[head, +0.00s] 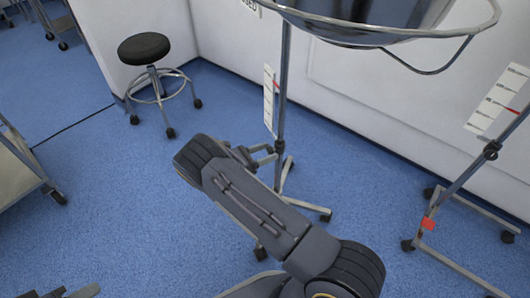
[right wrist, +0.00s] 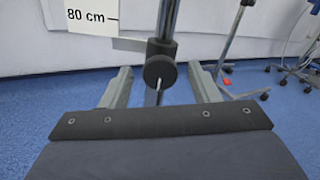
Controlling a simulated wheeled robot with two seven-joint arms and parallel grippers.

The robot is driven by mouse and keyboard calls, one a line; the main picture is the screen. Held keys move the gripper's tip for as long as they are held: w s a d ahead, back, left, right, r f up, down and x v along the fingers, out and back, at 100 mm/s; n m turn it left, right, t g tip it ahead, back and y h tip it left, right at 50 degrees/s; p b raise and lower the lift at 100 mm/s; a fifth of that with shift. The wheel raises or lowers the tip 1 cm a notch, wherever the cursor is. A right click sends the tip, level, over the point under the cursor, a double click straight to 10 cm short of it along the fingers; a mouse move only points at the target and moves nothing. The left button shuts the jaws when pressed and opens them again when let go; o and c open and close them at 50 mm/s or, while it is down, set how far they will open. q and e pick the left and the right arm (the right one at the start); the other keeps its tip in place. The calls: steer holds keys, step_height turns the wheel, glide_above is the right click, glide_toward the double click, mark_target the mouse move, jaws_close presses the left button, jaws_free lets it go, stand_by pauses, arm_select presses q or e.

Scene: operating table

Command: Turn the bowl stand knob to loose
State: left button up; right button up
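The bowl stand's pole (head: 283,75) rises right of centre in the head view and carries a wide metal bowl (head: 385,28) at the top. In the right wrist view the round black knob (right wrist: 160,69) sits on the pole, with a short white mark slanting at its lower edge. My right gripper (head: 264,153) reaches the pole; the knob is hidden in the head view. In the right wrist view the right gripper (right wrist: 161,72) is open, one finger on each side of the knob, with visible gaps. Part of what may be my left gripper (head: 65,292) shows at the bottom left edge.
A white scale card (right wrist: 93,17) reading 80 cm hangs beside the pole. A second stand (head: 460,180) with a red tag is at the right. A black stool (head: 145,48) stands by the wall, and a cart (head: 18,170) at left. Blue floor between is clear.

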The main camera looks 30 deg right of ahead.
steer(key=a+p, duration=0.1)
steer(key=a, duration=0.6)
steer(key=shift+w+a, duration=0.15)
steer(key=shift+a, duration=0.25)
steer(key=shift+a, duration=0.1)
